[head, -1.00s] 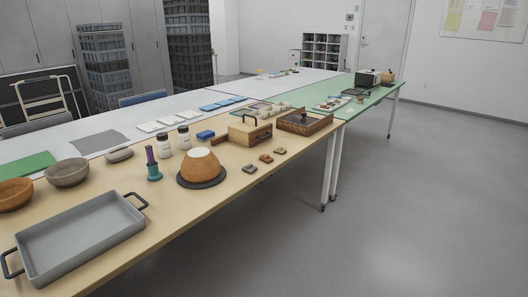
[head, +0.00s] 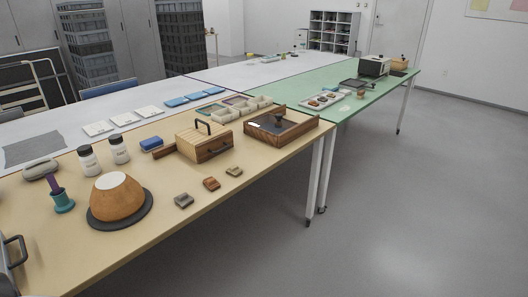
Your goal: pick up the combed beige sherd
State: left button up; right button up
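Three small sherds lie in a row near the table's front edge. The farthest one is a beige sherd (head: 234,171); its surface marks are too small to make out. A reddish-brown sherd (head: 211,184) lies beside it, and a grey sherd (head: 183,200) is nearest to me. All three lie apart on the bare tabletop. Neither of my grippers is in view.
An upturned orange-brown bowl (head: 117,197) sits on a dark round disc (head: 142,214) left of the sherds. A wooden box with a handle (head: 205,143) and a wooden tray-like box (head: 283,128) stand behind. Bare beige tabletop (head: 120,248) surrounds the sherds; grey floor lies right.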

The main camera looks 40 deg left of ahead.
aim_at(234, 170)
jog(key=i, duration=3)
jog(key=u, duration=2.95)
